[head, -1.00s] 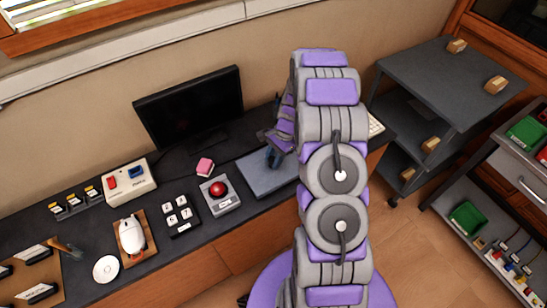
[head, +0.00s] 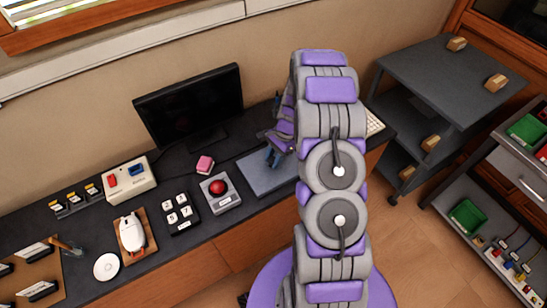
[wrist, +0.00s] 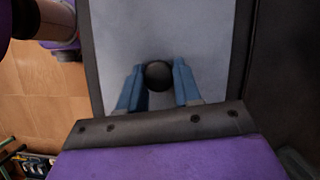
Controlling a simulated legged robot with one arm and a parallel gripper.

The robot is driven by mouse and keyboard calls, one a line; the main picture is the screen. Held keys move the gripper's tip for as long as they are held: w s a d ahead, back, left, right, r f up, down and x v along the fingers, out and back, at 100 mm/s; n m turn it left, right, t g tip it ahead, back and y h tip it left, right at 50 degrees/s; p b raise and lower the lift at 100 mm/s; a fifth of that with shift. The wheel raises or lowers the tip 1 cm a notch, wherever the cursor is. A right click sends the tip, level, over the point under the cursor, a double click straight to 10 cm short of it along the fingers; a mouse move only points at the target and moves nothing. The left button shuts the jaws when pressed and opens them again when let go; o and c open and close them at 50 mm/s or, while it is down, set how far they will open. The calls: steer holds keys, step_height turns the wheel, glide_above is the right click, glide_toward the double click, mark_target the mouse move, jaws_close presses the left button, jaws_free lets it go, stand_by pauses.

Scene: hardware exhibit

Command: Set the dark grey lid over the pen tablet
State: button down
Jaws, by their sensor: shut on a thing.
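A flat grey slab (head: 256,174) lies at the right part of the desk, partly behind my arm. In the wrist view a pale grey panel (wrist: 188,30) with dark edges fills the middle. A round dark knob (wrist: 158,75) stands in front of it, and I take it as the handle of the dark grey lid. My gripper (wrist: 158,82) has its blue fingers on both sides of the knob and is shut on it. It shows small in the head view (head: 272,156), low over the slab. I cannot tell lid from pen tablet, or whether they touch.
A pale keyboard (head: 374,123) sits to the right behind my arm. A grey shelf cart (head: 450,75) stands right of the desk.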

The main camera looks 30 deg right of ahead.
steer(key=shift+c, duration=1)
jaws_free()
steer(key=shift+r, duration=0.1)
steer(key=shift+r+p, duration=2)
steer(key=shift+r, duration=1.4)
